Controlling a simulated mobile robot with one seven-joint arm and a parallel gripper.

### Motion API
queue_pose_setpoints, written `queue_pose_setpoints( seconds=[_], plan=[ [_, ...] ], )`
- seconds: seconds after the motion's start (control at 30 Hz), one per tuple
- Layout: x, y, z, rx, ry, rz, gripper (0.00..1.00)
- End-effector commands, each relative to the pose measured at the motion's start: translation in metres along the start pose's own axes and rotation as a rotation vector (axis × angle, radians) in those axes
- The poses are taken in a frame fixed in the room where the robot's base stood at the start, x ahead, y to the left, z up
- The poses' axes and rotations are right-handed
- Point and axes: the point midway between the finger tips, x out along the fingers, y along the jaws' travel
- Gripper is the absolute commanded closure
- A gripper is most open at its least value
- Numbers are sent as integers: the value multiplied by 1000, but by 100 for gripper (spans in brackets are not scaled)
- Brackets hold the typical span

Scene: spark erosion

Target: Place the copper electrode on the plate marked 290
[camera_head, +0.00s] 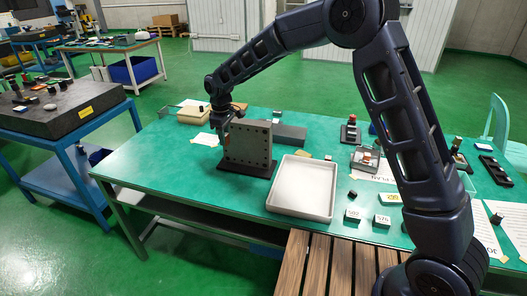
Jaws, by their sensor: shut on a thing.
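My gripper (222,118) is at the far left part of the green table, beside the left edge of an upright grey block with holes. It is small in view and its fingers are partly hidden. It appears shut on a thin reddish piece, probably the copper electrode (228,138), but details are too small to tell. Small labelled blocks stand near the table's front: one (352,216) and another (382,221) with white number faces, and a yellow-labelled one (394,198). I cannot read 290 on any plate.
The upright grey block (248,145) stands on a dark base. A shallow white tray (268,206) lies to its right. A grey bar (290,134) is behind. Small fixtures (366,158) and paper sheets fill the right side. A blue-framed bench with a dark slab (62,115) stands left.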

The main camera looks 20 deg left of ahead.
Motion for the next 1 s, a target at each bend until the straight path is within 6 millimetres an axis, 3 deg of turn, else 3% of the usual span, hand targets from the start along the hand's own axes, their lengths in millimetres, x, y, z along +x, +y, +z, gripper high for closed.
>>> queue_pose_setpoints(
  seconds=[0.33,0.67,1.0],
  plan=[
    [-13,0,0,0,2,1,100],
    [-74,1,0,0,3,2,100],
    [-78,52,62,142,-2,4,100]
  ],
)
